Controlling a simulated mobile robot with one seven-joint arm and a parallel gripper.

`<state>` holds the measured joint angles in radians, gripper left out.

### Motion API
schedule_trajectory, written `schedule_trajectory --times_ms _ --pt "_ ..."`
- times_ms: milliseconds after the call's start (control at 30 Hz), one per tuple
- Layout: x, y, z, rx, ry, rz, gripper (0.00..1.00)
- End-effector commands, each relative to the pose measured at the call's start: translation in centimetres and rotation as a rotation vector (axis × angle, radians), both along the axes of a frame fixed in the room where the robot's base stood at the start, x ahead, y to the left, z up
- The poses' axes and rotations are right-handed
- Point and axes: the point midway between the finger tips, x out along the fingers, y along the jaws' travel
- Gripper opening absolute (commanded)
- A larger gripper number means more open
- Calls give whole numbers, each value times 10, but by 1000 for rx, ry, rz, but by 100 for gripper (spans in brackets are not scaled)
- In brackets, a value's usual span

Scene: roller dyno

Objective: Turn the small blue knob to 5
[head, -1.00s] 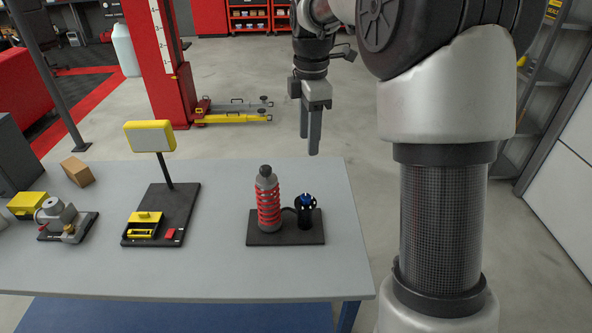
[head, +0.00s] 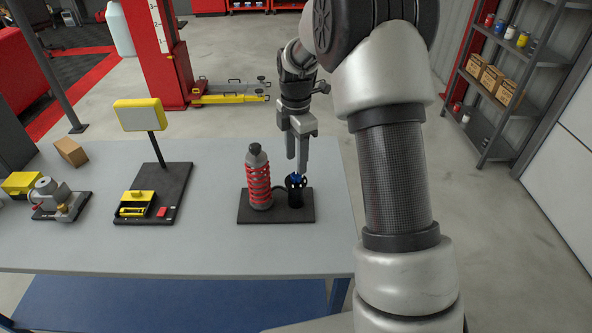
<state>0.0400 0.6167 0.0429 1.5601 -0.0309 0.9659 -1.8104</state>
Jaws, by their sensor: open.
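The small blue knob (head: 296,179) sits on top of a short black cylinder (head: 297,194), beside a shock absorber with a red coil spring (head: 259,184). Both stand on a dark base plate (head: 276,216) on the grey table. My gripper (head: 297,170) points down right at the knob, with its fingers open. The fingertips partly hide the knob. I cannot tell whether they touch it, and no number on the knob can be read.
The grey table (head: 200,248) also carries a stand with a yellow-framed panel (head: 140,116), a small grey machine (head: 55,198) and a cardboard box (head: 71,152). The table right of the base plate is clear. Shelves (head: 510,80) stand at the back right.

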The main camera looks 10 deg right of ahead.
Motion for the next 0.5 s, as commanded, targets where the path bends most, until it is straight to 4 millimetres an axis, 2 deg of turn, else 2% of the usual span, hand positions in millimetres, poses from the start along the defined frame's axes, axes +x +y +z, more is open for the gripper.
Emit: schedule_trajectory --times_ms 33,200,333,500 --pt "-1 0 -11 0 5 0 43" --pt "0 1 -37 1 2 0 43" --pt "0 1 -48 1 1 0 43" --pt "0 0 -52 0 0 0 43"
